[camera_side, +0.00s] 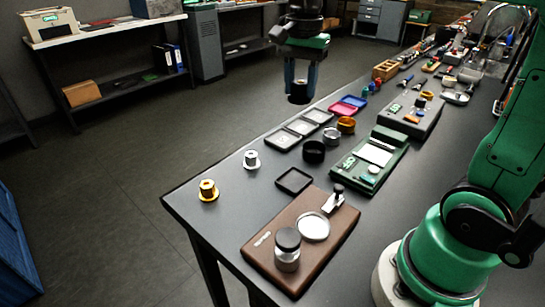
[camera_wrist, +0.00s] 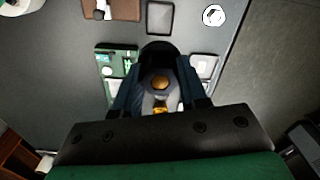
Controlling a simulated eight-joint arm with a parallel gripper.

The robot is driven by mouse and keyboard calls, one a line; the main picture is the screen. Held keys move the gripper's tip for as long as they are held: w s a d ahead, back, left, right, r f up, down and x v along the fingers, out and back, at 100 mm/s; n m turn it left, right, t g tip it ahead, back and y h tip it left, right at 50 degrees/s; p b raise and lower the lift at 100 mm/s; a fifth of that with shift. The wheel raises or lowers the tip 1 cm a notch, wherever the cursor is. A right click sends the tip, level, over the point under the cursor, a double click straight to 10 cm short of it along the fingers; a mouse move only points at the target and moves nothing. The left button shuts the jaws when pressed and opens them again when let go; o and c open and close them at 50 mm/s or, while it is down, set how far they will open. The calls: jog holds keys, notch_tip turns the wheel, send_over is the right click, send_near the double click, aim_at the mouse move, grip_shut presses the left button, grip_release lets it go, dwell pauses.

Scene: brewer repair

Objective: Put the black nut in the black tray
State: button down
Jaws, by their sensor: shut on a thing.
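My gripper (camera_side: 301,82) hangs above the far-left side of the bench, fingers down. It is shut on a short black round piece, the black nut (camera_side: 300,95), held well above the surface. In the wrist view a dark round shape (camera_wrist: 158,47) shows at the fingertips; whether this is the held nut or a ring below is hard to tell. The black tray (camera_side: 294,181), small, square and empty, lies flat on the bench behind the brown base. It also shows at the top of the wrist view (camera_wrist: 160,18). My gripper is apart from the tray.
Black (camera_side: 314,151), silver (camera_side: 332,136) and orange (camera_side: 347,125) rings stand in a row near the green board (camera_side: 375,158). Grey-lined trays (camera_side: 283,138) lie left of them. A white-topped pod (camera_side: 251,160) and a gold one (camera_side: 208,190) stand near the left edge.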

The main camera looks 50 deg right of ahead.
aim_at(294, 181)
notch_tip(294, 181, down, 19)
jog(key=shift+f, duration=0.2)
dwell(0.3)
jog(key=shift+f, duration=0.15)
jog(key=shift+c, duration=2.4)
grip_release()
notch_tip(294, 181, up, 12)
jog(key=s+a+n+t, duration=0.4)
jog(key=a+n+t, duration=0.3)
jog(key=n, duration=0.8)
jog(key=shift+s+a+r, duration=0.15)
jog(key=shift+a+r, duration=0.1)
jog(key=shift+r, duration=0.15)
